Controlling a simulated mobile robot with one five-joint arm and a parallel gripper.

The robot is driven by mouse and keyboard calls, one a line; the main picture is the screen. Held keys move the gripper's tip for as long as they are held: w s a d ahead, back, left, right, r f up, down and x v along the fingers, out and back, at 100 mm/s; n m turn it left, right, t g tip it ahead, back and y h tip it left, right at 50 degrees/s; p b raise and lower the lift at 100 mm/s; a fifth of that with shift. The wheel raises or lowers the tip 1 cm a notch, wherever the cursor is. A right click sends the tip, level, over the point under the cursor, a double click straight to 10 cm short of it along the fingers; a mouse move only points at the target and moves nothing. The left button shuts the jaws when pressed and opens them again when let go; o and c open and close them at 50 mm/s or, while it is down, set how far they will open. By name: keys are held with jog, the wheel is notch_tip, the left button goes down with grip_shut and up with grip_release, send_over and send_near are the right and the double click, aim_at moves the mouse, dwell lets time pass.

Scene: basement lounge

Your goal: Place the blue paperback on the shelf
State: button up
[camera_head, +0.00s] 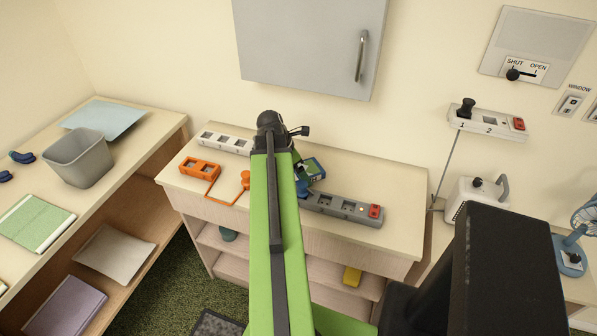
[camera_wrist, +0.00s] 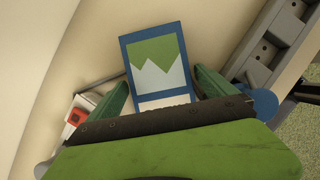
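The blue paperback (camera_wrist: 176,37), with a green and white picture on its cover, lies between my gripper's fingers in the wrist view. In the head view the paperback (camera_head: 314,167) shows on the tabletop, partly hidden by my arm. My gripper (camera_wrist: 162,77) has its two green fingers spread on either side of the book, with a small gap visible at the right finger. In the head view the fingers are mostly hidden behind my arm. An open shelf (camera_head: 311,274) lies under the table. Another shelf (camera_head: 136,242) under the left bench holds a grey and a purple flat item.
The table (camera_head: 380,170) also bears an orange bracket (camera_head: 200,168), a white socket strip (camera_head: 226,142) and a grey strip with a red switch (camera_head: 340,208). A grey bin (camera_head: 80,157) and green book (camera_head: 36,222) are on the left bench. A cabinet (camera_head: 300,40) hangs above.

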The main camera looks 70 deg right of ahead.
jog(key=shift+r+p, duration=0.6)
jog(key=p+v, duration=1)
jog(key=v, duration=0.1)
jog(key=shift+w+a, duration=0.1)
jog(key=shift+w, duration=0.05)
